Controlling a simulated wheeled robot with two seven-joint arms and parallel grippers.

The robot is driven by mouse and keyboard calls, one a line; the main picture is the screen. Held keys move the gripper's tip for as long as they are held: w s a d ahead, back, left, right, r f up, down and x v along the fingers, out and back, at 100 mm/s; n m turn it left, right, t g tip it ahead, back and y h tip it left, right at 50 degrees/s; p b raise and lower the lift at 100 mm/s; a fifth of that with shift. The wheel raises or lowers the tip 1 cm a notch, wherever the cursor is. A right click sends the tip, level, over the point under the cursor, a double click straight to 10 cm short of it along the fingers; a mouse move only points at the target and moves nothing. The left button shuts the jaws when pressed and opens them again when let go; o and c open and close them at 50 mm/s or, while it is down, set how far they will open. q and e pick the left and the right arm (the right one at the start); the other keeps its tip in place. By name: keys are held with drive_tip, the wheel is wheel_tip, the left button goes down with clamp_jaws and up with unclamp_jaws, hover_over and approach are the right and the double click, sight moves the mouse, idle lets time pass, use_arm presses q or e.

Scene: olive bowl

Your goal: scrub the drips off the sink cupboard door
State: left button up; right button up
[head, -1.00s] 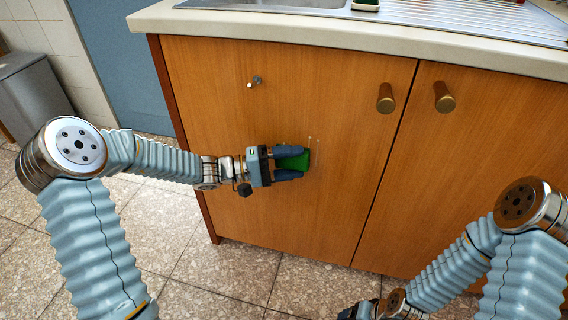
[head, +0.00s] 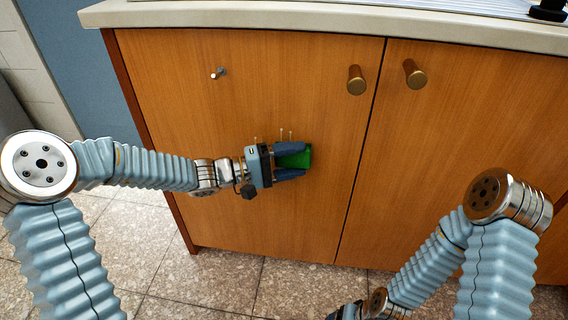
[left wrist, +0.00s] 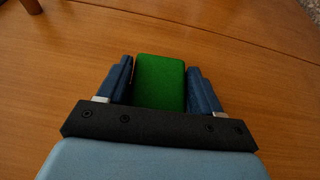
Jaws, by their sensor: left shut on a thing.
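The sink cupboard door (head: 240,210) is orange-brown wood, with a brass knob (head: 356,80) at its upper right. My left gripper (head: 291,161) is shut on a green sponge (head: 306,156) at the middle of this door. The sponge also shows between the fingers in the left wrist view (left wrist: 160,82). It looks close against the wood; contact is hard to judge. Thin pale drips (head: 282,134) show just above the fingers, with another above the gripper body; their lower parts are hidden or gone. Only a dark edge of my right gripper (head: 345,312) shows at the bottom.
A small metal hook (head: 217,73) sticks out of the door above and left of my gripper. A second door with a brass knob (head: 414,74) is to the right. The pale worktop (head: 300,24) overhangs both doors. Speckled floor tiles (head: 215,290) are clear below.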

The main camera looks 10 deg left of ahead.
use_arm(q)
drive_tip(key=shift+w+r+p, duration=0.1)
drive_tip(key=shift+r+p, duration=0.25)
drive_tip(key=shift+r, duration=0.55)
drive_tip(key=shift+a, duration=5)
drive_tip(key=d+b, duration=0.2)
drive_tip(key=d, duration=0.1)
drive_tip(key=d+r+b, duration=0.1)
drive_tip(key=d+b, duration=0.1)
drive_tip(key=d, duration=0.1)
drive_tip(key=shift+d+r, duration=0.2)
drive_tip(key=shift+d, duration=0.15)
drive_tip(key=d+b, duration=0.2)
drive_tip(key=d, duration=0.1)
drive_tip(key=shift+d+b, duration=0.15)
drive_tip(key=shift+b, duration=0.2)
